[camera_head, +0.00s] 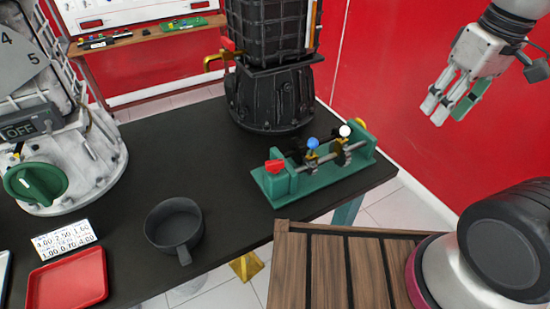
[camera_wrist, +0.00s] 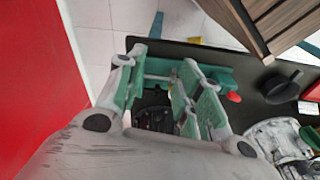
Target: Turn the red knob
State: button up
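The red knob (camera_head: 275,166) is on the near left end of a green bench fixture (camera_head: 310,185) at the table's right side. In the wrist view the red knob (camera_wrist: 234,97) shows to the right of my fingers. My gripper (camera_head: 446,110) hangs in the air at the upper right, well apart from the fixture. In the wrist view my gripper (camera_wrist: 164,58) has its fingers spread with nothing between them. They hide part of the green fixture there.
The fixture also carries a blue knob (camera_head: 313,143) and a white knob (camera_head: 345,130). A black engine (camera_head: 270,95) stands behind it. A dark pan (camera_head: 174,225) and a red tray (camera_head: 68,282) lie to the left. A slatted wooden surface (camera_head: 330,270) is in front. A red wall is behind.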

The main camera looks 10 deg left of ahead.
jog(key=w+a+f+n+g+h, duration=0.1)
jog(key=a+f+n, duration=0.15)
jog(key=a, duration=0.35)
jog(key=a+f+n+g, duration=0.1)
jog(key=a+f+n, duration=0.15)
jog(key=a, duration=0.45)
jog(key=n, duration=1.1)
send_over(275, 162)
notch_tip(275, 162, down, 5)
jog(key=shift+r, duration=0.15)
jog(key=shift+n, duration=0.4)
jog(key=shift+f, duration=0.2)
notch_tip(275, 162, down, 7)
jog(key=shift+f, duration=0.2)
grip_shut()
